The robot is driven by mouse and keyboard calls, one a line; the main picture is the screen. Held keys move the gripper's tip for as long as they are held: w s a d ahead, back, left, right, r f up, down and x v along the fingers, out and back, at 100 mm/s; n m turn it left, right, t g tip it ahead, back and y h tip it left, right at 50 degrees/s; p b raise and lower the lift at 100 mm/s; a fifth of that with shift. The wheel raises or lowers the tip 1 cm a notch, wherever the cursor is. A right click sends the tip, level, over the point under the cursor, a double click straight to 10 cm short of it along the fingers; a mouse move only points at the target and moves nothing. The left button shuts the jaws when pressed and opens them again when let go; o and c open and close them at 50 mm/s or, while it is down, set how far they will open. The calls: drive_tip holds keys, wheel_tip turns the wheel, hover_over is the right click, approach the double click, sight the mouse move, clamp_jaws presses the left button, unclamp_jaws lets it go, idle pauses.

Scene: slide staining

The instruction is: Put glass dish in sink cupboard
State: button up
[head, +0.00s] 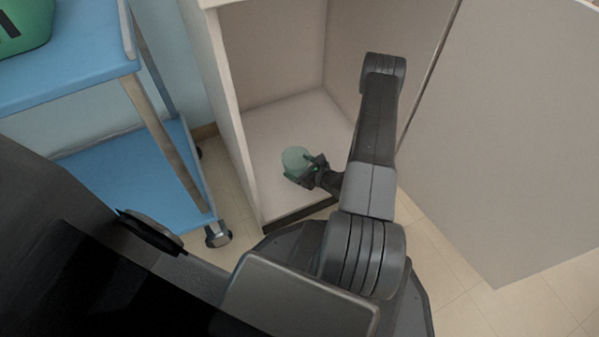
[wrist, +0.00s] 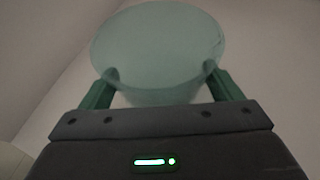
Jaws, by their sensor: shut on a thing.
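The glass dish (head: 295,158) is round, pale green and see-through. My gripper (head: 302,174) is shut on it, inside the open sink cupboard (head: 262,125), over the cupboard's pale floor. In the wrist view the dish (wrist: 158,45) sits between the two green fingers of my gripper (wrist: 155,88), one on each side. I cannot tell whether the dish touches the cupboard floor or hangs just above it.
The cupboard door (head: 510,130) stands open on the right. A blue trolley (head: 140,180) on wheels stands to the left, with a green object (head: 24,28) on its top shelf. The cupboard floor around the dish looks clear.

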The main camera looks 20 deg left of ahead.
drive_tip(key=shift+f+b, duration=0.65)
drive_tip(key=shift+f, duration=1.15)
drive_tip(key=shift+f, duration=0.2)
drive_tip(key=o, duration=1)
drive_tip(key=shift+c, duration=0.2)
drive_tip(key=shift+r, duration=0.1)
drive_tip(key=shift+d+r, duration=0.15)
drive_tip(key=shift+r, duration=0.05)
drive_tip(key=p+v, duration=0.3)
drive_tip(key=v, duration=0.8)
drive_tip(key=shift+s+d+p, duration=0.2)
drive_tip(key=shift+d+p, duration=0.15)
